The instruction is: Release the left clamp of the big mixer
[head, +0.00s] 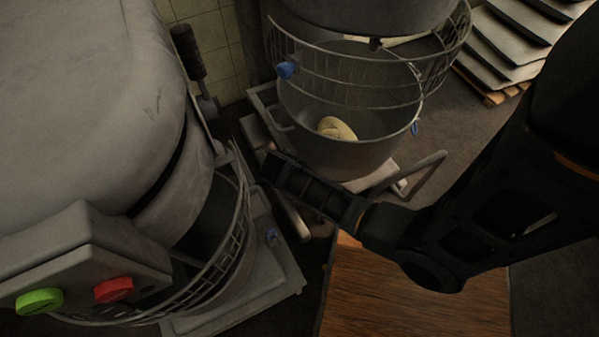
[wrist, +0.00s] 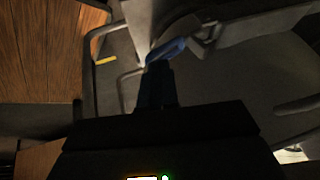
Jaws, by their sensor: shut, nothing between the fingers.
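The far mixer with a wide round metal bowl (head: 350,130) stands at the top centre of the head view. A blue knob (head: 286,69) shows at the left of its wire guard, and a small blue clamp (head: 415,128) at the right of the bowl. The nearer grey mixer (head: 90,110) fills the left side. In the wrist view, a blue clamp lever (wrist: 166,50) on a grey bracket (wrist: 208,32) lies at my fingertips. I cannot tell whether they touch. My gripper (head: 270,165) is shut and empty; its fingers also show in the wrist view (wrist: 157,85).
Pale dough (head: 337,129) lies in the far bowl. A bent metal handle bar (head: 415,180) stands by the forearm. A wooden top (head: 415,290) is below it. The near mixer has a wire guard (head: 235,225). Stacked trays (head: 510,45) stand at the back right.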

